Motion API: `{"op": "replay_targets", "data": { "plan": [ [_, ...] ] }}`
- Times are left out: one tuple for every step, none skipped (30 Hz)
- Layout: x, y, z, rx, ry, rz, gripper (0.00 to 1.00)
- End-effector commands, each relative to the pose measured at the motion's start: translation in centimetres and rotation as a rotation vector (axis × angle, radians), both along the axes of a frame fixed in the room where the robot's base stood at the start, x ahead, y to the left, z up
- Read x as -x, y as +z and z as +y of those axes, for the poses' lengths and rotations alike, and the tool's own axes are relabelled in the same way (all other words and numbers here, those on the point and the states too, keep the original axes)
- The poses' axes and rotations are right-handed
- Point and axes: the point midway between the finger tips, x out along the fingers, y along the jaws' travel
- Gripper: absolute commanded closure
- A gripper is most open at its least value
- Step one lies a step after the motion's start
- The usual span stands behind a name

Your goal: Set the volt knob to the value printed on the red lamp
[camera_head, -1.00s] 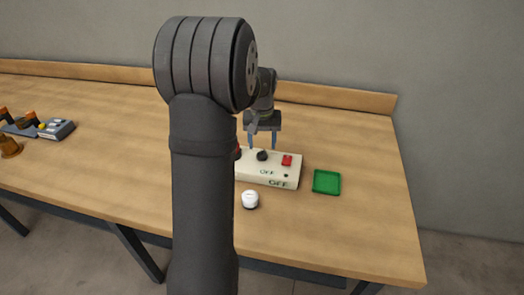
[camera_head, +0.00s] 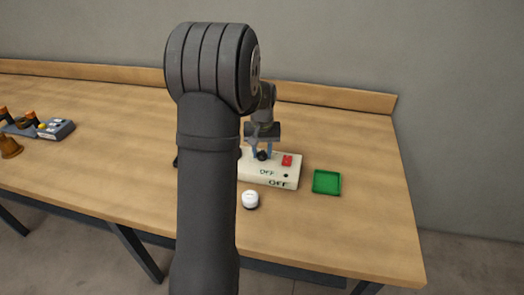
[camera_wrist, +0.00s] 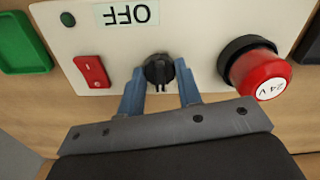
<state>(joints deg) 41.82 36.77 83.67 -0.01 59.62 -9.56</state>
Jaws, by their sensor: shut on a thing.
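The black volt knob (camera_wrist: 158,70) is on the cream panel (camera_wrist: 200,25), between a red switch and the red lamp. My gripper (camera_wrist: 160,82) is shut on the knob, with one blue finger on each side. The gripper (camera_head: 262,154) also shows at the knob in the head view. The red lamp (camera_wrist: 250,68) sits in a black collar to the right in the wrist view; its white label (camera_wrist: 270,89) reads "24 V". In the head view my arm hides most of the lamp. The knob's scale is not readable.
A red switch (camera_wrist: 92,70) and an "OFF" display (camera_wrist: 126,14) are on the panel. A green tray (camera_head: 326,182) lies right of it, and a white-topped round object (camera_head: 250,199) stands in front. Other devices (camera_head: 40,128) are far left.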

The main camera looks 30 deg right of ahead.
Motion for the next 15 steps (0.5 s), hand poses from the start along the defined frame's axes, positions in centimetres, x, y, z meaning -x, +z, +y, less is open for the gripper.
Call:
{"op": "replay_targets", "data": {
  "plan": [
    [0.00, 0.03, -0.01, 0.000, -0.004, 0.000, 0.91],
    [0.00, 0.03, -0.01, 0.000, -0.008, 0.000, 0.91],
    [0.00, 0.03, -0.01, 0.000, -0.015, 0.000, 0.91],
    [0.00, 0.03, -0.01, 0.000, -0.022, 0.000, 0.91],
    [0.00, 0.04, -0.01, 0.001, -0.030, -0.001, 0.91],
    [-0.01, 0.04, -0.01, 0.001, -0.044, -0.001, 0.91],
    [0.00, 0.04, -0.01, 0.001, -0.057, -0.001, 0.91],
    [0.00, 0.04, -0.01, 0.001, -0.070, -0.001, 0.91],
    [0.00, 0.04, -0.01, 0.001, -0.092, -0.001, 0.91],
    [0.00, 0.04, -0.01, 0.001, -0.110, -0.001, 0.91],
    [0.00, 0.04, -0.01, 0.001, -0.130, -0.001, 0.91],
    [0.00, 0.04, -0.01, 0.001, -0.159, -0.002, 0.91],
    [0.00, 0.04, -0.01, 0.001, -0.182, -0.002, 0.91],
    [0.00, 0.04, -0.01, 0.001, -0.205, -0.002, 0.91],
    [0.00, 0.04, -0.01, 0.001, -0.238, -0.002, 0.91]
  ]
}}
